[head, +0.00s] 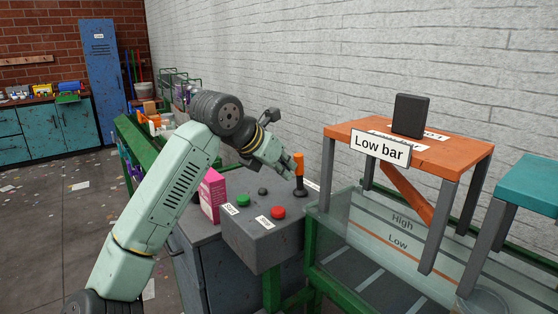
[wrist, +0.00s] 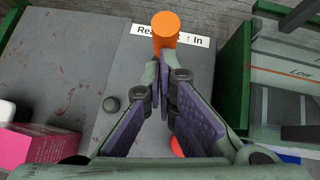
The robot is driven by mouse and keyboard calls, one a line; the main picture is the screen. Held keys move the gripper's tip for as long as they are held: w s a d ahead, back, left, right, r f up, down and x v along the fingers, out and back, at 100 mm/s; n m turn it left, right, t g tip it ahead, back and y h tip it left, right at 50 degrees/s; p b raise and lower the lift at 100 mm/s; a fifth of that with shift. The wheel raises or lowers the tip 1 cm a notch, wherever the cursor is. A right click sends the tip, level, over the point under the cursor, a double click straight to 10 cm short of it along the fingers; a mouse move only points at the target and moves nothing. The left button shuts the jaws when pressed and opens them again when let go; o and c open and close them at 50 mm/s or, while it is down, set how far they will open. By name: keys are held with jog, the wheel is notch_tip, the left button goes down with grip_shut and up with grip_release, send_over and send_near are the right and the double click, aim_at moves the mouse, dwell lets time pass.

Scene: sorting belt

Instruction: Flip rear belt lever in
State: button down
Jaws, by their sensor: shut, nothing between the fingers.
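The rear belt lever (head: 299,168) has an orange grip on a black stem and stands roughly upright at the back of the grey control box (head: 254,241). In the wrist view, the orange grip (wrist: 166,29) partly covers a white label (wrist: 198,42) reading "Rea… ↑ In". My gripper (head: 290,175) is shut and empty, with its fingertips right beside the lever. In the wrist view my gripper (wrist: 166,72) points at the grip and hides the stem. I cannot tell whether the fingertips touch the lever.
The box carries a green button (head: 243,200), a red button (head: 278,212) and a small black knob (head: 263,191). A pink carton (head: 213,194) stands left of it. An orange-topped stand with a "Low bar" sign (head: 380,147) spans the glass-sided belt at right. A white brick wall is behind.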

aim_at(296, 160)
jog(key=w+d+r+g+y+p, duration=0.1)
jog(key=d+g+y+p, duration=0.1)
jog(key=p, duration=0.1)
jog(key=shift+w+d+r+y+p, duration=0.2)
jog(key=shift+w+r+y+p, duration=0.1)
jog(key=shift+w+r, duration=0.05)
jog(key=shift+w+d+f, duration=0.1)
jog(key=shift+w+d, duration=0.6)
jog(key=shift+d, duration=0.3)
jog(key=shift+p, duration=0.35)
